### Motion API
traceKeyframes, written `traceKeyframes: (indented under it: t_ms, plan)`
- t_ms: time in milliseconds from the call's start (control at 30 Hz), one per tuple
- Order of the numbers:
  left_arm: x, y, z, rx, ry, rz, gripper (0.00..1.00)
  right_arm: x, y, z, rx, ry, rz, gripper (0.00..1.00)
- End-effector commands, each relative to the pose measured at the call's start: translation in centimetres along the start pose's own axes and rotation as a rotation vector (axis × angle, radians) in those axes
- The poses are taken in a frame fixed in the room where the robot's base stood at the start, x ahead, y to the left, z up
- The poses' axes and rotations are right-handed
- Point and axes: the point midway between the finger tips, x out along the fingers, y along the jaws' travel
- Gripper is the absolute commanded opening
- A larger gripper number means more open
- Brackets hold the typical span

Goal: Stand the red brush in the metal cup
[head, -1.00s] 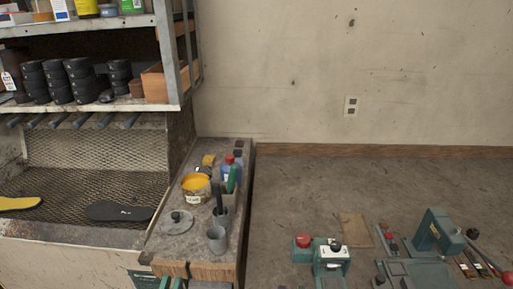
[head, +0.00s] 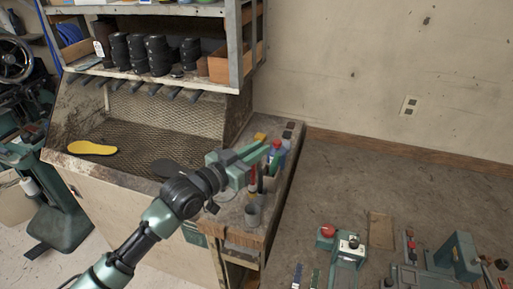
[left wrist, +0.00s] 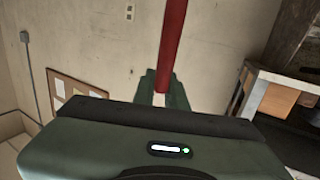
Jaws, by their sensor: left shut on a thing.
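My left gripper (head: 262,156) is shut on the red brush (head: 252,180) and holds it roughly upright over the side bench. The brush's red handle (left wrist: 172,40) stands between the fingers in the left wrist view. An empty-looking grey metal cup (head: 252,214) stands on the bench's front part, just below the brush in the picture. I cannot tell whether the brush's lower end is above the cup or behind its rim. A second grey cup is partly hidden behind the brush. My right gripper is not in view.
A blue bottle (head: 278,150) and other items crowd the bench behind the gripper. A shelf unit (head: 150,75) stands at the back left. Teal machines (head: 345,250) stand on the right-hand worktop (head: 330,190), whose middle is mostly bare.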

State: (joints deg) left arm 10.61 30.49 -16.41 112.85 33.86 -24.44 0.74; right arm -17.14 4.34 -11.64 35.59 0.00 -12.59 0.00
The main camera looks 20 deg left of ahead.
Motion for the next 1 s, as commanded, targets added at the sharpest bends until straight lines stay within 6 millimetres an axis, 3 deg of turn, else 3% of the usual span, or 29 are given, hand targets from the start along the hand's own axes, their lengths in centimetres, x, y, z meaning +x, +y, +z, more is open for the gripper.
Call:
traceKeyframes:
  t_ms: [233,1000]
  plan:
    - [0.1,0.0,1.8,0.000,0.001,0.000,0.00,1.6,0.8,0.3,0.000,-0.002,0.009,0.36]
    - [0.4,0.0,7.2,-0.001,0.002,0.000,0.00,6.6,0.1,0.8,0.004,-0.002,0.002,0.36]
